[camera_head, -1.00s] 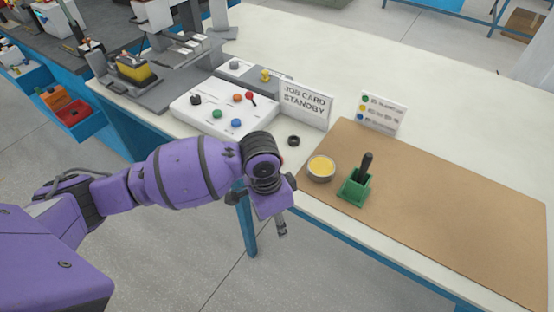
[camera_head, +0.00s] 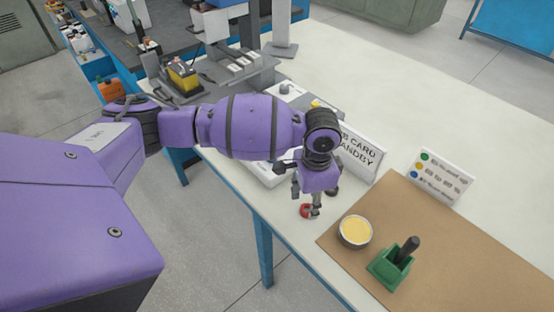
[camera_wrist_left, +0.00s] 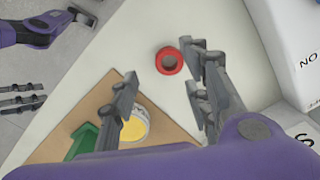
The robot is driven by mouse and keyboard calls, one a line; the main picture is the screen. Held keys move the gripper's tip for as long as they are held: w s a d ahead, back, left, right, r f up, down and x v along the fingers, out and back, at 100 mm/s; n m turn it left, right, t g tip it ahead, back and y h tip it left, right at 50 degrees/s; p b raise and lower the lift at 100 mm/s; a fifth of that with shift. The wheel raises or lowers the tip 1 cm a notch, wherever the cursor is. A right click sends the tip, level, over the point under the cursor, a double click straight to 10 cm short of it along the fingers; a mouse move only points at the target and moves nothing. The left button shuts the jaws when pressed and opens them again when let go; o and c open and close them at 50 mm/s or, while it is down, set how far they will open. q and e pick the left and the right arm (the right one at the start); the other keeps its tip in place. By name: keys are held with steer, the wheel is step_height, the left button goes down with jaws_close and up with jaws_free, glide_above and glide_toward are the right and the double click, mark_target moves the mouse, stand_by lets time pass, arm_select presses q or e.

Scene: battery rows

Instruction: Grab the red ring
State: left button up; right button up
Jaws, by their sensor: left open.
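The red ring (camera_head: 305,211) lies on the white table near its front edge, partly hidden behind my left gripper. My left gripper (camera_head: 307,199) is over it, pointing down, open and empty. I cannot tell the height left between fingers and ring. Part of my right arm (camera_wrist_left: 28,28) shows at the upper left of the wrist view; its jaw opening is unclear.
A yellow-filled round tin (camera_head: 355,231) and a green holder (camera_head: 390,268) with a black handle stand on the brown mat (camera_head: 480,250). A job card sign (camera_head: 362,156) stands behind my gripper. A colour-dot card (camera_head: 440,176) stands farther right. The table behind the cards is clear.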

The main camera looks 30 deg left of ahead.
arm_select(q)
steer(key=f, duration=0.2)
steer(key=w+f, duration=0.1)
steer(key=f, duration=0.1)
steer(key=shift+f, duration=0.35)
steer(key=shift+c, duration=0.4)
steer(key=shift+r, duration=0.1)
steer(key=c, duration=0.7)
